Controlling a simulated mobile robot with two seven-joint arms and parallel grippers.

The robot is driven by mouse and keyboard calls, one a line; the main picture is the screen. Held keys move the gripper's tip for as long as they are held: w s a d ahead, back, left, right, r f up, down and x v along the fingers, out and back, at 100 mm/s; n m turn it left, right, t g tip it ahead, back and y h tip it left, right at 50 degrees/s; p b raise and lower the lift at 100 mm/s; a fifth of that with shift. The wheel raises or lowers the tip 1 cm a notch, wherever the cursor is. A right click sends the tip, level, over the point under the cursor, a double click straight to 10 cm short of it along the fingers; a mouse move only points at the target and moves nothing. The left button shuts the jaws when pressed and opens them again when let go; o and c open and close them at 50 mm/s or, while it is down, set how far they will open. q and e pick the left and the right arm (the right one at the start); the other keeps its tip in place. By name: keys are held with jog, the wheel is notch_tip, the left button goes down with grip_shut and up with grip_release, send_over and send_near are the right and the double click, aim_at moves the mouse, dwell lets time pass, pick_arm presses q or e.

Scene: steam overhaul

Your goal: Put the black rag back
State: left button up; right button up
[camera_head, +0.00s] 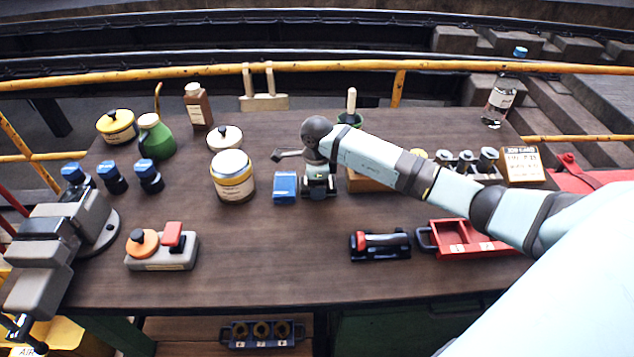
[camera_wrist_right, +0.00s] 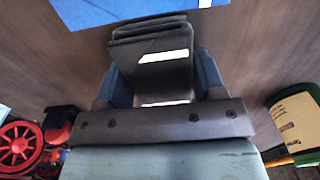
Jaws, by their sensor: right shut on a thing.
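The black rag (camera_wrist_right: 150,72) is a dark folded pad with a white label, between the two fingers of my right gripper (camera_wrist_right: 157,88) in the right wrist view. The gripper is shut on it. In the head view my right gripper (camera_head: 319,183) points down at the middle of the table, and the rag (camera_head: 320,194) shows only partly beneath it. A blue folded cloth (camera_head: 285,186) lies just left of it; a blue sheet-like thing also shows at the top of the wrist view (camera_wrist_right: 120,10). Whether the rag touches the table cannot be told. My left gripper is not in view.
A cream tin (camera_head: 232,178) stands left of the blue cloth. A wooden box (camera_head: 365,182) is close on the right, partly behind my arm. A red tray (camera_head: 465,240) and black-and-red tool (camera_head: 380,245) lie front right. The table's front middle is clear.

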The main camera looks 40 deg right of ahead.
jog(key=shift+f, duration=0.15)
jog(key=o, duration=0.9)
jog(key=shift+c, duration=0.2)
jog(key=shift+r, duration=0.2)
notch_tip(320, 180, up, 12)
jog(key=b, duration=0.1)
jog(key=shift+f, duration=0.1)
